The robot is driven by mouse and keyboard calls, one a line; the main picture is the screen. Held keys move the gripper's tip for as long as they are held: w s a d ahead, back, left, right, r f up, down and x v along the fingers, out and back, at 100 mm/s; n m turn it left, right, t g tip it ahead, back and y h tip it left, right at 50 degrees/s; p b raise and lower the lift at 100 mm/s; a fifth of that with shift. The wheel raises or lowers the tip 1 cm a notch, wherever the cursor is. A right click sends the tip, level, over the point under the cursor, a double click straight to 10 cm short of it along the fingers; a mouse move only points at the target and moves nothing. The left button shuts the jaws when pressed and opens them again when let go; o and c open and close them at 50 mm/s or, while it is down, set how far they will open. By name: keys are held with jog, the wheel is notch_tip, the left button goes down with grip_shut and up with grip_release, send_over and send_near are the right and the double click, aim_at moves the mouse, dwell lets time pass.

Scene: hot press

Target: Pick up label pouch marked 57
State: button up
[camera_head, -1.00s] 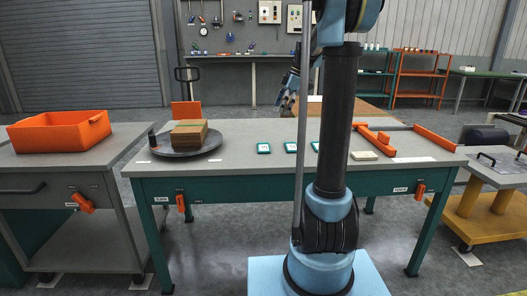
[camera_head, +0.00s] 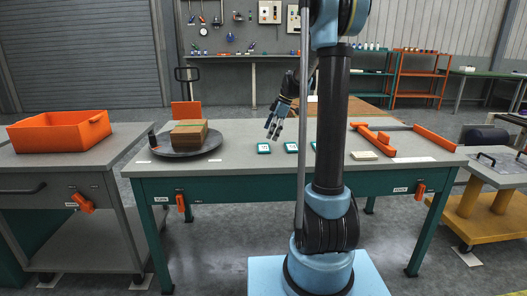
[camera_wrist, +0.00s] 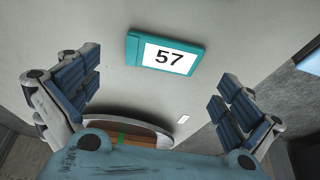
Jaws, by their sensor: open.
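The label pouch marked 57 (camera_wrist: 168,55) is a flat teal card with a white face. It lies on the grey table in the wrist view, ahead of and between my spread fingers. In the head view three such teal pouches lie in a row, a left one (camera_head: 264,148), a middle one (camera_head: 291,147) and a right one partly behind my arm; their numbers are too small to read there. My gripper (camera_head: 274,127) is open and empty, above the table near the left pouch. It also shows in the wrist view (camera_wrist: 158,95), apart from the pouch.
A dark round plate (camera_head: 213,147) with a brown block (camera_head: 189,134) stands at the table's left. A pale stack (camera_head: 364,156) and orange guide bars (camera_head: 432,138) are at the right. An orange bin (camera_head: 60,131) stands on the left cart. The table's front middle is clear.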

aim_at(264, 147)
jog(key=shift+s+x, duration=0.2)
jog(key=shift+x, duration=2.4)
jog(key=shift+a, duration=0.1)
jog(key=c, duration=0.7)
